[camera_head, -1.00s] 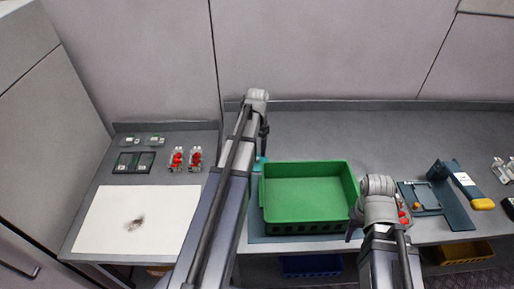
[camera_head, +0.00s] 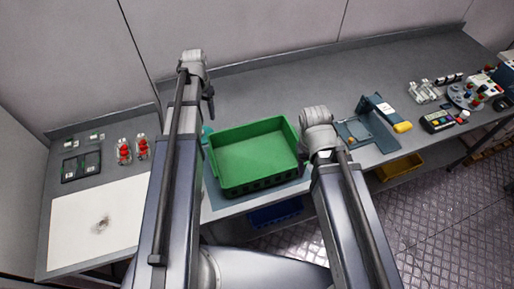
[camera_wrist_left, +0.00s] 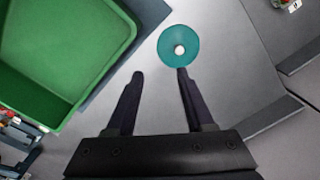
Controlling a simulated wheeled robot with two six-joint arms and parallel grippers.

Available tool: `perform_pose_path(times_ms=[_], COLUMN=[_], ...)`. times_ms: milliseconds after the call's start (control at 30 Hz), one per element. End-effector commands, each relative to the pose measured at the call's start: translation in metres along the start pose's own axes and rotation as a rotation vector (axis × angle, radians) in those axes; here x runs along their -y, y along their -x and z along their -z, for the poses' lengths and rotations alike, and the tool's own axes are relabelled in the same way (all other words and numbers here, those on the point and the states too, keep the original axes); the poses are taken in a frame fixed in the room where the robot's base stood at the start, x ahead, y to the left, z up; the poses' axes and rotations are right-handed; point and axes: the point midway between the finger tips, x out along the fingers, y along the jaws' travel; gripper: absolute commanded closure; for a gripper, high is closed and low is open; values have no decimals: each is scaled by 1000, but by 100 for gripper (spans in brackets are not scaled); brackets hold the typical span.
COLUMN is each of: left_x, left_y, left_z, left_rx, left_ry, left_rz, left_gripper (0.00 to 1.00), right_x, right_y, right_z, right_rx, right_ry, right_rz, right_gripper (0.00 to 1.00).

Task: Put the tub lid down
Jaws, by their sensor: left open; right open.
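The tub lid looks to be the round teal disc with a pale knob (camera_wrist_left: 180,47) in the left wrist view, lying on the grey bench. A small teal edge of it shows in the head view (camera_head: 207,132), mostly hidden by my left arm. My left gripper (camera_wrist_left: 160,74) is open and empty; one fingertip overlaps the lid's near edge in the picture, and I cannot tell if it touches.
The green crate (camera_head: 254,180) stands empty on the bench. Two small clear tubs with red berries (camera_head: 132,150), a dark tray (camera_head: 81,166) and a white sheet (camera_head: 98,222) are at left. A blue stand (camera_head: 380,125) is at right. The back of the bench is clear.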

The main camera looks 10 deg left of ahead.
Motion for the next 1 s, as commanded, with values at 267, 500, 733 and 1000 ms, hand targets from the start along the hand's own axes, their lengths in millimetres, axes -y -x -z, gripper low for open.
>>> perform_pose_path(times_ms=[267, 500, 733, 1000], left_x=[-177, -261, -284, -285], left_y=[1, 2, 2, 2], left_z=[-50, -101, -119, -119], left_rx=[32, 39, 40, 40], left_ry=[-113, -171, -188, -187], left_rz=[43, 81, 95, 95], left_gripper=[47, 47, 47, 47], right_x=[0, 0, 0, 0], right_y=[0, 0, 0, 0], right_z=[0, 0, 0, 0], right_rx=[0, 0, 0, 0], right_ry=[0, 0, 0, 0], right_rz=[0, 0, 0, 0], right_gripper=[50, 50, 50, 50])
